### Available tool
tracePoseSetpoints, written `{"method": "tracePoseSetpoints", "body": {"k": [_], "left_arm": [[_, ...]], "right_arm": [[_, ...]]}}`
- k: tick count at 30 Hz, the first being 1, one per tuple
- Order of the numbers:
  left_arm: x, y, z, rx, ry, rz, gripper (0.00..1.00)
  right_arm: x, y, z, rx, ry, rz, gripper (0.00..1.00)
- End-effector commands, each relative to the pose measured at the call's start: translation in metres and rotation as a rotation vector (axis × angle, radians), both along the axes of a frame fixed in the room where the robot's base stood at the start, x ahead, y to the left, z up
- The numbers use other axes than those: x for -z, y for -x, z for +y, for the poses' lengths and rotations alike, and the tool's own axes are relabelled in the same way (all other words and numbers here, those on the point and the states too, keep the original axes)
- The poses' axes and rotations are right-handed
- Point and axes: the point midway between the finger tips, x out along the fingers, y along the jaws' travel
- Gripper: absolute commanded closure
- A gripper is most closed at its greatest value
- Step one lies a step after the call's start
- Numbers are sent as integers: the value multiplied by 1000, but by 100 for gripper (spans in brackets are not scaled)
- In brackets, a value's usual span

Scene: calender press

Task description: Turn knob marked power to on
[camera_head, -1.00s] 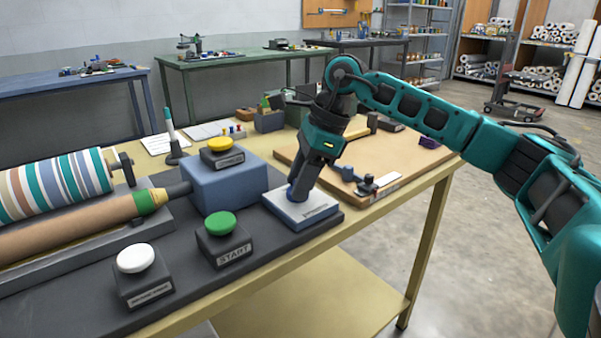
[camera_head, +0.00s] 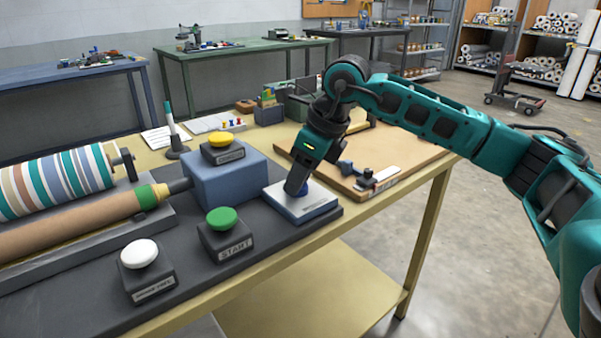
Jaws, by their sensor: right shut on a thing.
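The power knob (camera_head: 304,188) is a small blue knob on a white-topped square base (camera_head: 283,206) near the right end of the dark press bed. My right gripper (camera_head: 297,188) points down at it and is shut on the knob, its fingers hiding most of it. A plate with lettering too small to read is on the front of the base. My left gripper is not in view.
Left of the knob stand a green START button (camera_head: 222,219), a white button (camera_head: 138,254) and a yellow button (camera_head: 222,140) on the blue box (camera_head: 224,182). Striped and brown rollers lie at left. A wooden board (camera_head: 410,160) lies behind my right gripper.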

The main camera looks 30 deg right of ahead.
Motion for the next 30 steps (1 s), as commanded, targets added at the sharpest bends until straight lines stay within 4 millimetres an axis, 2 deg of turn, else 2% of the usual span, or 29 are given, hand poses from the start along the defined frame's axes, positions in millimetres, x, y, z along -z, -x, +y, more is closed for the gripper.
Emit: {"method": "tracePoseSetpoints", "body": {"k": [11, 12, 18, 19, 26, 30], "left_arm": [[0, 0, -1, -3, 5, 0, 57], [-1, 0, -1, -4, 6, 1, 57], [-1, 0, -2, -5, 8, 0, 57], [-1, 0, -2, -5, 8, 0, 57], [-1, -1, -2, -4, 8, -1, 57], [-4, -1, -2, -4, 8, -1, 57]], "right_arm": [[0, 0, 0, 7, -1, 0, 88], [0, 0, 0, 7, -1, 0, 53], [0, 0, 0, 6, 0, 0, 34], [0, 0, 0, 5, 0, 0, 31], [-1, 0, 0, 5, 0, 0, 31], [-11, 3, -2, 5, 0, -2, 31]]}}
